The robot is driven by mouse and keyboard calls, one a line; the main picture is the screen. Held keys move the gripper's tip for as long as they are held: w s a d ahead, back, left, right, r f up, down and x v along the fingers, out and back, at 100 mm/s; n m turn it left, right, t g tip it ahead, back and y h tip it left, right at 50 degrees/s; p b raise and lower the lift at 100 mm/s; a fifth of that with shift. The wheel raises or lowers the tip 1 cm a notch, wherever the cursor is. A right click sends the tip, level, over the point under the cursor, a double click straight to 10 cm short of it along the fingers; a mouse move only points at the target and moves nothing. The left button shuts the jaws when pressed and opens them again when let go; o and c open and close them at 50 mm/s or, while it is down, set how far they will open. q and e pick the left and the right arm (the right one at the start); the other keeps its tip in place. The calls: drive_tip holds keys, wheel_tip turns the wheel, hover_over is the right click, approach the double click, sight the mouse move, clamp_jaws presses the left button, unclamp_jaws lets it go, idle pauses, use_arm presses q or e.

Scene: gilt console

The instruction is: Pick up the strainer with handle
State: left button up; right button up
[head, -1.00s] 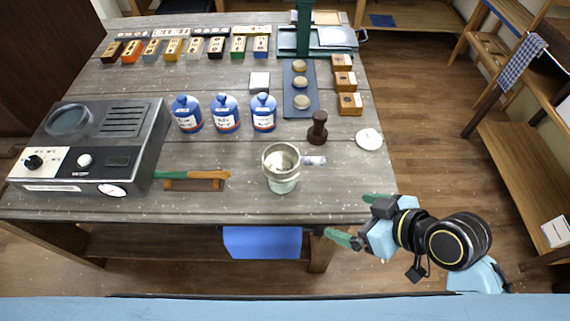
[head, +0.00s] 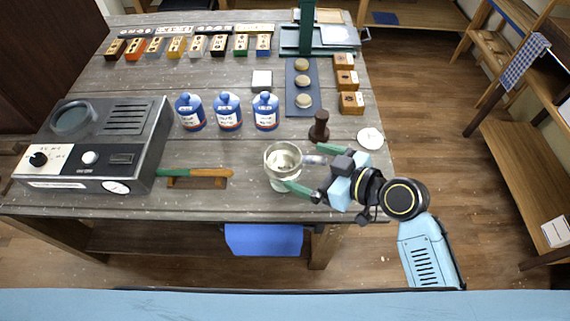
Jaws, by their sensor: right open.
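The strainer with handle (head: 283,157) is a round, light metal bowl resting on top of a clear glass cup (head: 278,185) near the table's front edge. Its short handle (head: 314,160) points right. My right gripper (head: 308,168) is open, with its two green fingers spread around the handle area, one behind and one in front at the cup's right side. I cannot tell whether a finger touches the cup or handle. My left gripper is not in view.
A dark tamper (head: 319,127) and a white round disc (head: 370,138) stand close behind my right gripper. Blue jars (head: 228,112) are behind the strainer. A green-and-orange handled tool (head: 196,173) and a grey machine (head: 97,145) are to the left.

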sight(292, 162)
drive_tip(key=shift+a+p+x, duration=0.25)
drive_tip(key=shift+p+x, duration=0.3)
drive_tip(key=shift+x, duration=2.1)
drive_tip(key=shift+s+r, duration=0.15)
drive_tip(key=shift+s, duration=0.1)
drive_tip(key=shift+c, duration=0.2)
drive_tip(key=c, duration=1.1)
